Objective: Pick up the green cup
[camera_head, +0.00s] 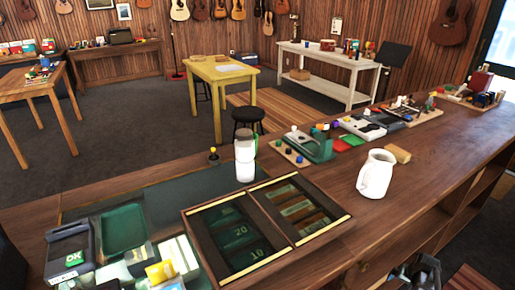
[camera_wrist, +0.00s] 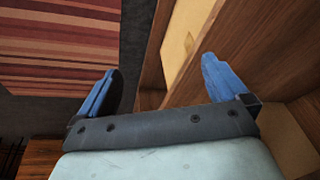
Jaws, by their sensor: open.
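I cannot make out a whole green cup in either view. Grey parts at the head view's bottom right, below the counter top, look like my gripper (camera_head: 418,274).
A white pitcher (camera_head: 376,173) stands on the right part of the counter (camera_head: 335,190). A divided cash tray (camera_head: 265,198) and a green tray (camera_head: 123,229) lie at the left. Small items line the back edge. A striped rug (camera_wrist: 60,45) lies on the floor.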

